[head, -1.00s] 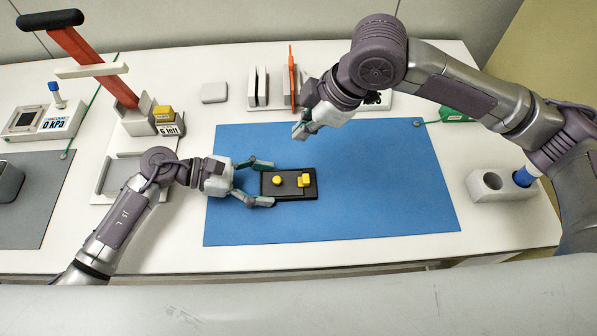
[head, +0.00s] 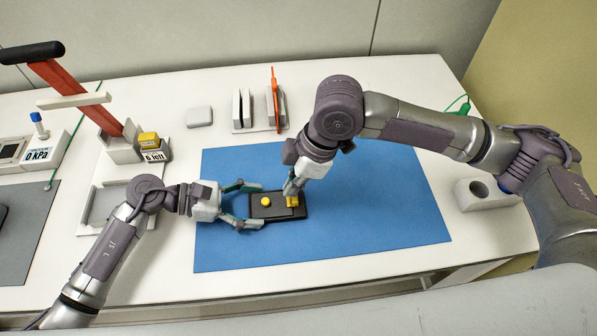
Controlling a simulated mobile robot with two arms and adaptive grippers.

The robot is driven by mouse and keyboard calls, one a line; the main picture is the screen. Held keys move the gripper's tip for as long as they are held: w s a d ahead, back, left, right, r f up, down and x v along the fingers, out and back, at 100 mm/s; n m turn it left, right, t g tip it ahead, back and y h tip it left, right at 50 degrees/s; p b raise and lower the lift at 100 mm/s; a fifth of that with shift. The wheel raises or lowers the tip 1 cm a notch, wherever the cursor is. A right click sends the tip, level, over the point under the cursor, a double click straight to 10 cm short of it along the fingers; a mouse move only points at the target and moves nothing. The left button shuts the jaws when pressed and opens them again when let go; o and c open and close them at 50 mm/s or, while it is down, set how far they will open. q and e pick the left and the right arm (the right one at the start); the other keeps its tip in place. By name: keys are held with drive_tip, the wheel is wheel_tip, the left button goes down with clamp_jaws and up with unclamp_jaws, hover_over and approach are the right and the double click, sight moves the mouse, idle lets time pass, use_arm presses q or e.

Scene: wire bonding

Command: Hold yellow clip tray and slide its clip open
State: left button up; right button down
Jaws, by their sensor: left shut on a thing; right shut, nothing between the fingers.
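The clip tray is a small black rectangular tray (head: 277,212) lying on the blue mat. A round yellow knob (head: 265,201) sits on its left part and a yellow clip (head: 292,201) at its right end. My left gripper (head: 259,205) is shut on the tray's left end, one finger along the far side and one along the near side. My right gripper (head: 290,191) is shut and empty, its fingertips low at the yellow clip and partly hiding it. I cannot tell whether they touch it.
The blue mat (head: 400,215) is clear around the tray. Behind it stand a slotted white rack (head: 243,127) with an orange tool (head: 274,95) and a small white block (head: 199,117). A red-levered press (head: 80,95) stands at left, a white holder (head: 485,200) at right.

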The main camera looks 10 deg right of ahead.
sight(295, 198)
drive_tip(key=shift+x, duration=1.95)
drive_tip(key=shift+d, duration=1.1)
use_arm(q)
drive_tip(key=shift+a, duration=0.1)
use_arm(e)
drive_tip(key=shift+w+r, duration=0.1)
drive_tip(key=shift+d+r, duration=0.15)
drive_tip(key=shift+r, duration=0.2)
drive_tip(key=v, duration=0.9)
